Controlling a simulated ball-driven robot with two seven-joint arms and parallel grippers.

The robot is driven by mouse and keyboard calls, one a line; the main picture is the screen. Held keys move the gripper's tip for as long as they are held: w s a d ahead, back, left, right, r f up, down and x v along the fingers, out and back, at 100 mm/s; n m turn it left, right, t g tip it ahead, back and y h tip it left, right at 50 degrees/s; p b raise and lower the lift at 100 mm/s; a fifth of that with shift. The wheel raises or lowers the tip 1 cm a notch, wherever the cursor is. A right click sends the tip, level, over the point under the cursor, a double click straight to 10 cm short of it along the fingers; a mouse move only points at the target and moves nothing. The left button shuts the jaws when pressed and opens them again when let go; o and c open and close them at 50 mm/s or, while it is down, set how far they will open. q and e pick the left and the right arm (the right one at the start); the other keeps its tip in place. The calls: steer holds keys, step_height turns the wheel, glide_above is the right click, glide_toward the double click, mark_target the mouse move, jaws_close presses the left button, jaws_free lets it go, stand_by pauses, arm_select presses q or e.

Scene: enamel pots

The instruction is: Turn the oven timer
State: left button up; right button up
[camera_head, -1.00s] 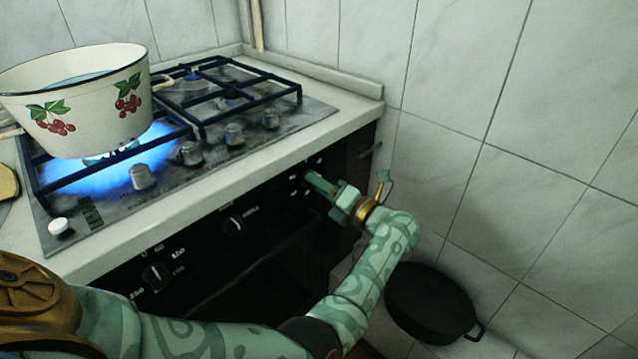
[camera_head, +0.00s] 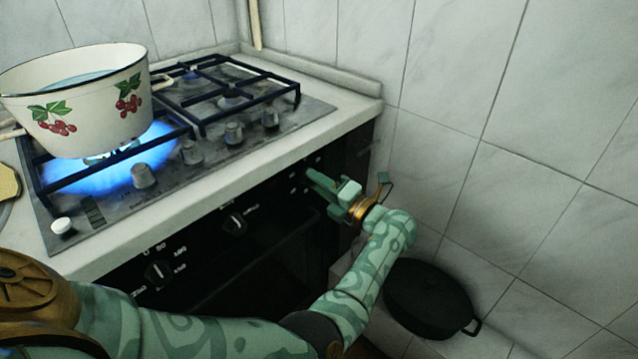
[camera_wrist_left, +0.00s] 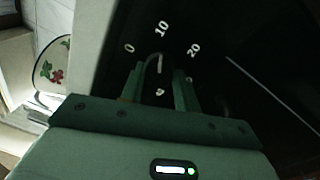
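The oven timer knob (camera_wrist_left: 159,65) is dark with a pale pointer line. In the left wrist view, it sits on the black panel below the marks 0, 10 and 20, its line pointing roughly towards 10. My left gripper (camera_head: 313,181) is at the right end of the oven's front panel (camera_head: 205,238). In the left wrist view, its two fingers (camera_wrist_left: 159,76) stand apart, one on each side of the knob. I cannot tell whether they touch it. In the head view the gripper hides the knob. My right gripper is not in view.
Two other oven knobs (camera_head: 236,224) (camera_head: 158,274) are left along the panel. The hob (camera_head: 100,210) above has several knobs and a lit burner under a cherry-patterned pot (camera_head: 88,105). A black pan (camera_head: 430,298) stands low by the tiled wall (camera_head: 470,150).

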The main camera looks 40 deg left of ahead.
arm_select(q)
steer(key=o, duration=0.4)
steer(key=shift+w+d, duration=0.1)
steer(key=shift+c, duration=0.2)
steer(key=d+f, duration=0.1)
steer(key=d, duration=1.5)
steer(key=shift+s, duration=0.4)
steer(key=shift+d, duration=0.1)
